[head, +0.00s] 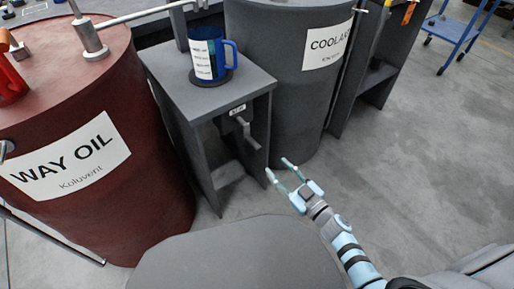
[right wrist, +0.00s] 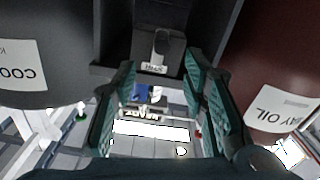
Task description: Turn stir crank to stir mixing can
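The mixing can (head: 222,60), a blue mug with a white label, stands upright on a dark disc on top of a small grey stand (head: 165,75). The stir crank (head: 244,130), a dark grey handle, sits on the stand's front below a small label. In the right wrist view the crank (right wrist: 161,42) shows end-on, beyond the fingertips. My right gripper (head: 278,167) is open and empty, in front of the crank and apart from it. Its two fingers (right wrist: 160,68) are spread in the wrist view. My left gripper is not in view.
A red WAY OIL barrel (head: 150,185) stands left of the stand, and a grey COOLANT barrel (head: 275,60) stands close on its right. The grey floor (head: 430,130) is open to the right. A blue cart (head: 460,30) stands at the back right.

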